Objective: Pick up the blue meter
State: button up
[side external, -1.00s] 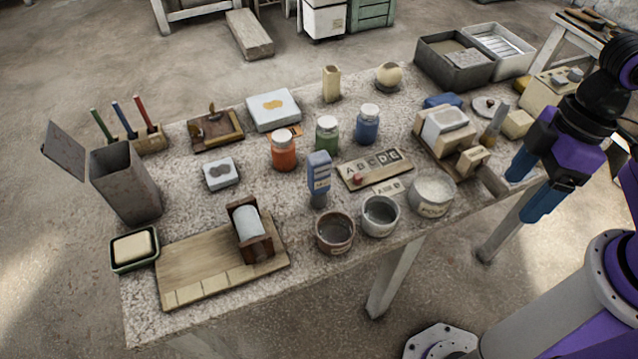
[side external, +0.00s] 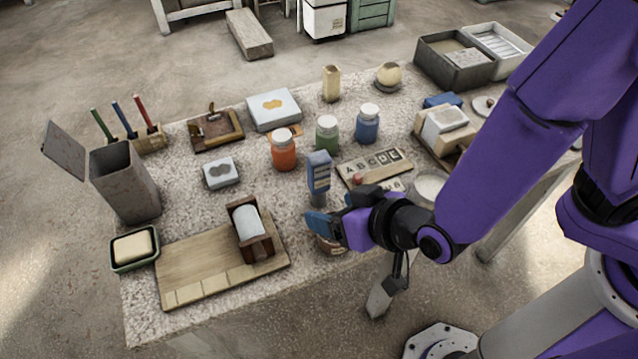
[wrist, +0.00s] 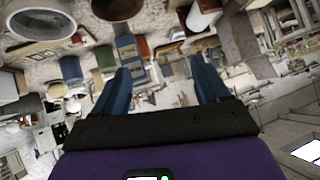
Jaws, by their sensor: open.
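The blue meter (side external: 318,170) stands upright on a grey foot near the front middle of the table, with pale markings on its face. It also shows in the wrist view (wrist: 126,46), ahead of the left fingertip. My gripper (side external: 324,216) is just in front of the meter, low over the brown pot. In the wrist view, my gripper's (wrist: 160,68) two blue fingers are spread apart with nothing between them. I cannot tell whether a finger touches the meter; its lower end is close to the fingers.
The brown pot (side external: 330,244) is partly hidden under my gripper. The letter board (side external: 388,160) lies right of the meter. The orange jar (side external: 284,152), green jar (side external: 327,134) and blue jar (side external: 367,124) stand behind it. A wooden stand with a white roller (side external: 249,227) is to the left.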

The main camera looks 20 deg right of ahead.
jog(key=m+t+h, duration=0.1)
jog(key=t+h, duration=0.1)
jog(key=t, duration=0.1)
jog(key=t+h, duration=0.1)
jog(key=t, duration=0.1)
send_near(316, 154)
jog(key=shift+m, duration=0.3)
jog(key=x, duration=0.3)
jog(key=f+x, duration=0.1)
jog(key=x, duration=0.2)
jog(key=shift+s, duration=0.2)
jog(key=shift+x, duration=2.75)
jog(key=shift+d+r, duration=0.15)
grip_shut()
